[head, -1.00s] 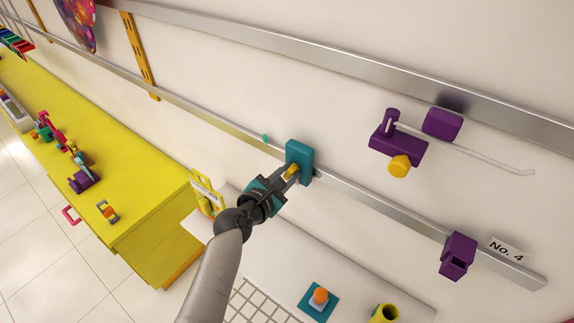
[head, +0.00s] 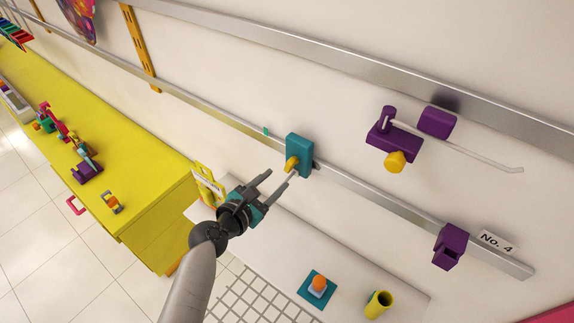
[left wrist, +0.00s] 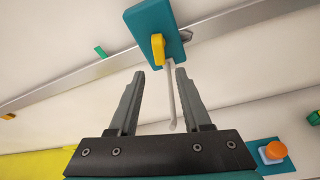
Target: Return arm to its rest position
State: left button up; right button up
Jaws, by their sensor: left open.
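My left gripper (head: 269,187) is open and empty in the head view, a little below and left of a teal block (head: 299,155) on the lower metal rail. The block has a yellow knob (head: 291,164) and a thin pale rod pointing down. In the left wrist view, the two fingers (left wrist: 156,82) are spread apart, with the rod (left wrist: 171,95) hanging between or beyond them; I cannot tell which. The teal block (left wrist: 153,30) and yellow knob (left wrist: 158,50) are ahead of the fingertips. My right gripper is in neither view.
A purple fixture (head: 393,143) with a long rod and a purple block (head: 449,246) are on the right wall. A white shelf (head: 345,270) below holds an orange button (head: 318,284) on a teal base and a yellow tube (head: 379,304). A yellow counter (head: 130,180) stands left.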

pick_arm(q)
jog(key=shift+s+a, duration=0.3)
jog(key=shift+s, duration=0.1)
